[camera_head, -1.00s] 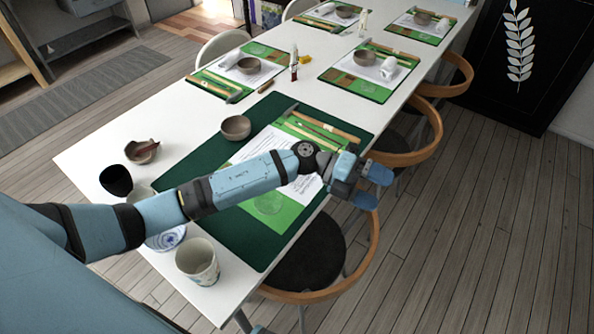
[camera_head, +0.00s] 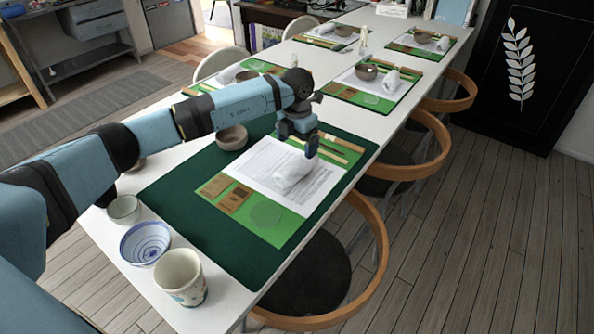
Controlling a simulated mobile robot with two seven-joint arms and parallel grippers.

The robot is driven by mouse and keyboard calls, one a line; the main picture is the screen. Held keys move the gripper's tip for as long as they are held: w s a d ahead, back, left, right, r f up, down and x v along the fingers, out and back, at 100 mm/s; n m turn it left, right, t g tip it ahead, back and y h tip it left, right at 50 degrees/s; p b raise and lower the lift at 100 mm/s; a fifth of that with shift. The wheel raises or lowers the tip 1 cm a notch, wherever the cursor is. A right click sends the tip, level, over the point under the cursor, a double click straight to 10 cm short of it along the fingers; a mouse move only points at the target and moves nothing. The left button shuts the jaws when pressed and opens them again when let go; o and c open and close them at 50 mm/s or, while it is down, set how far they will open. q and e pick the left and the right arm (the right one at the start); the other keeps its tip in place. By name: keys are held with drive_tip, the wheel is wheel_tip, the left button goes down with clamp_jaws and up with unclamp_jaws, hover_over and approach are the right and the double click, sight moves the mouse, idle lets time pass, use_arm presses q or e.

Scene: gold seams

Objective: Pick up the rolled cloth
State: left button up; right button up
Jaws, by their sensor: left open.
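A white rolled cloth (camera_head: 293,173) lies on the printed paper sheet (camera_head: 262,160) of the nearest place setting, on a dark green mat. My left gripper (camera_head: 298,147) is just behind and above the cloth, pointing down, with its jaws open and empty. It appears apart from the cloth. Other white rolled cloths lie at the farther settings, one at the middle right (camera_head: 391,80) and one at the far right (camera_head: 443,44). My right gripper is out of view.
A grey bowl (camera_head: 232,137) sits on the mat left of the gripper. A patterned cup (camera_head: 180,277), a blue-ringed bowl (camera_head: 146,243) and a small pale cup (camera_head: 124,209) stand at the near left. Chairs with wooden backs (camera_head: 378,262) line the right edge.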

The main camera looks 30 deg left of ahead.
sight(297, 162)
use_arm(q)
wheel_tip(297, 162, down, 9)
drive_tip(key=shift+s+r+b, duration=0.1)
drive_tip(key=shift+s+b, duration=0.05)
drive_tip(key=shift+b, duration=0.5)
drive_tip(key=shift+d, duration=0.1)
drive_tip(key=c, duration=1)
